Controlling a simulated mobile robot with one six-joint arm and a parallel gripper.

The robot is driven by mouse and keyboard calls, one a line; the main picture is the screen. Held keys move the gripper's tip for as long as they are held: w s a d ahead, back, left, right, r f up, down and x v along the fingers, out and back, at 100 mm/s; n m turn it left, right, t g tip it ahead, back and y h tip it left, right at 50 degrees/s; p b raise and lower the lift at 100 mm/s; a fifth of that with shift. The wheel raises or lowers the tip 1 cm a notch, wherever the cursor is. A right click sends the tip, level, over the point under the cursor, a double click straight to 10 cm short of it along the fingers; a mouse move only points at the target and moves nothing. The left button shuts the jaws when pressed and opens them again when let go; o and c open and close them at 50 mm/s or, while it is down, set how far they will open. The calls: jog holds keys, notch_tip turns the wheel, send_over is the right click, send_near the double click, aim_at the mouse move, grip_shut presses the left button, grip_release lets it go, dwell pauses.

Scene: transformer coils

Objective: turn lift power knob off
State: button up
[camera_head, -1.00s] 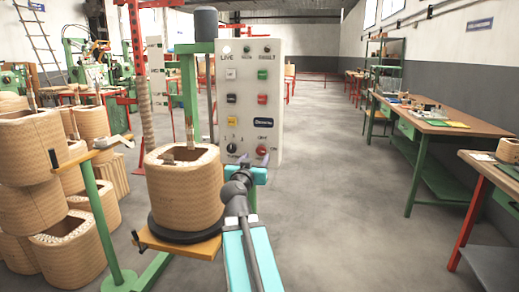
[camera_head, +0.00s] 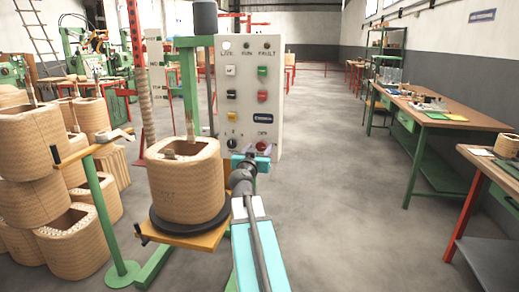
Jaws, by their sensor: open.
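The white control panel (camera_head: 274,100) stands upright ahead of me on a green post. Low on it sit a dark knob (camera_head: 231,143) at the left and a red knob (camera_head: 263,147) at the right; their small labels are too blurred to read surely.
A wound coil (camera_head: 185,190) stands on a black turntable (camera_head: 188,222) over a wooden arm, just left of my arm. Several more coils (camera_head: 35,150) are stacked at the left. Workbenches (camera_head: 450,118) line the right. The floor between is clear.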

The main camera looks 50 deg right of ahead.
jog(key=shift+w+d, duration=0.25)
jog(key=shift+d, duration=0.15)
jog(key=c, duration=1)
